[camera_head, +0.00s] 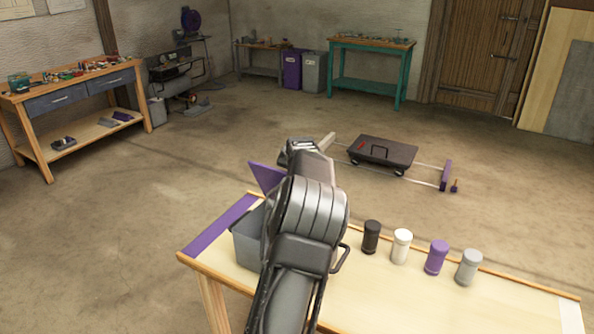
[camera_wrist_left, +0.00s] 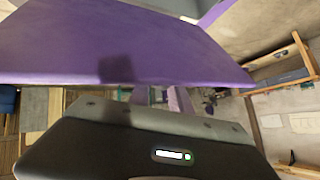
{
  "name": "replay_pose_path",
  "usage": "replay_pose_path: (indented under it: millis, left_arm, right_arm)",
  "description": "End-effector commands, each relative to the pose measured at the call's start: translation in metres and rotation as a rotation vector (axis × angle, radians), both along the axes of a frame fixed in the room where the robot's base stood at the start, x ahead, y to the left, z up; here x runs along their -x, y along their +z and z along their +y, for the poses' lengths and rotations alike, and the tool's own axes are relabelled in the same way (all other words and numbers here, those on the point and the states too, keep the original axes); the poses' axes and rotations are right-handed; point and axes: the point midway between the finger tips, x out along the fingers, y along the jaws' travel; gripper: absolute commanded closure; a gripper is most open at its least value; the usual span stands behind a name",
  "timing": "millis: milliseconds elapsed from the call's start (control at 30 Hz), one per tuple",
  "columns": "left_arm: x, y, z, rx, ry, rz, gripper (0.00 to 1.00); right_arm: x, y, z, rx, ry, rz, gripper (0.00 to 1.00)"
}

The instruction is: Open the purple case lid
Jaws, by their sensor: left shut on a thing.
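The case (camera_head: 246,248) is a grey box on the wooden table, mostly hidden behind my left arm. Its purple lid (camera_head: 265,176) stands raised and tilted above the box, with only its left part showing beside the arm. In the left wrist view the lid (camera_wrist_left: 120,45) is a broad purple panel across the top. My left gripper (camera_wrist_left: 162,97) is shut on the lid at its near edge; the exact contact is partly hidden. My right gripper is in neither view.
Black (camera_head: 371,237), white (camera_head: 401,246), purple (camera_head: 436,257) and grey (camera_head: 468,267) canisters stand in a row right of the case. A purple strip (camera_head: 220,225) marks the table's left end. The table's front right is clear. A dark cart (camera_head: 383,152) stands on the floor beyond.

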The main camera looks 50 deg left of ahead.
Motion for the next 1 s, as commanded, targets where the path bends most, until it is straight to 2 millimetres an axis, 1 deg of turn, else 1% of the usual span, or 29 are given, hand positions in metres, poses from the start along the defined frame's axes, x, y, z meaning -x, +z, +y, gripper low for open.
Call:
replay_pose_path:
  millis: [33,233,267,500,800,1000]
  left_arm:
    - [-0.001,-0.005,-0.004,0.01,-0.005,0.006,1.0]
    - [-0.001,-0.006,-0.004,0.011,-0.005,0.007,1.0]
    - [-0.001,-0.006,-0.005,0.011,-0.005,0.007,0.75]
    - [-0.001,-0.004,-0.003,0.008,-0.003,0.005,0.55]
    - [0.0,-0.001,-0.002,0.003,-0.002,0.002,0.55]
    - [0.006,0.009,-0.012,0.002,-0.004,0.0,0.55]
  right_arm:
    - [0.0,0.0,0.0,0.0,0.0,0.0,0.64]
    - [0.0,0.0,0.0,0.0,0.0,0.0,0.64]
    - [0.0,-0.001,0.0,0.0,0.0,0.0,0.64]
    - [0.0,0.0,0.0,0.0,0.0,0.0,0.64]
    - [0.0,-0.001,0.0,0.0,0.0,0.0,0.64]
    - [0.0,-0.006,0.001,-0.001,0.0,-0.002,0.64]
